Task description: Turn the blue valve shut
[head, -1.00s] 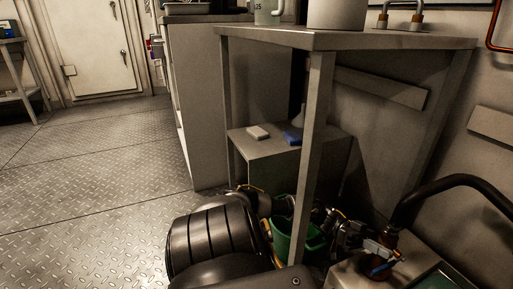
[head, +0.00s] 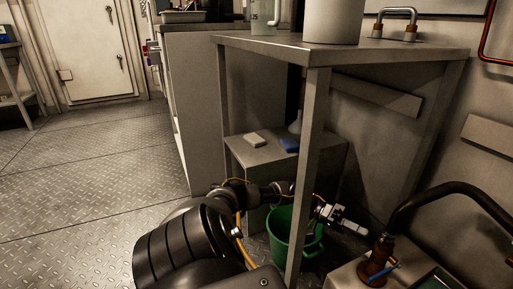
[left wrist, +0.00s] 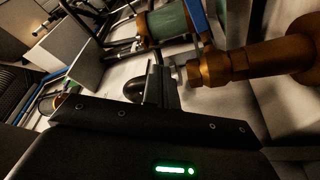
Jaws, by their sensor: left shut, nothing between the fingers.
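The blue valve handle (head: 384,270) sits on a copper-brown pipe fitting (head: 375,266) at the lower right of the head view. A black hose rises from this fitting. My left gripper (head: 362,231) is shut and empty, up and left of the valve and apart from it. In the left wrist view my shut fingers (left wrist: 161,86) point toward the scene. The copper fitting (left wrist: 245,64) lies just right of them there, with a blue bar (left wrist: 199,18), apparently the handle, above it. My right gripper is not in view.
A table leg (head: 306,180) stands in front of my left arm. A green bucket (head: 290,238) is below the arm. A low cabinet (head: 262,152) carries a blue and a pale block. The tabletop (head: 340,50) overhangs the area. Open floor lies at left.

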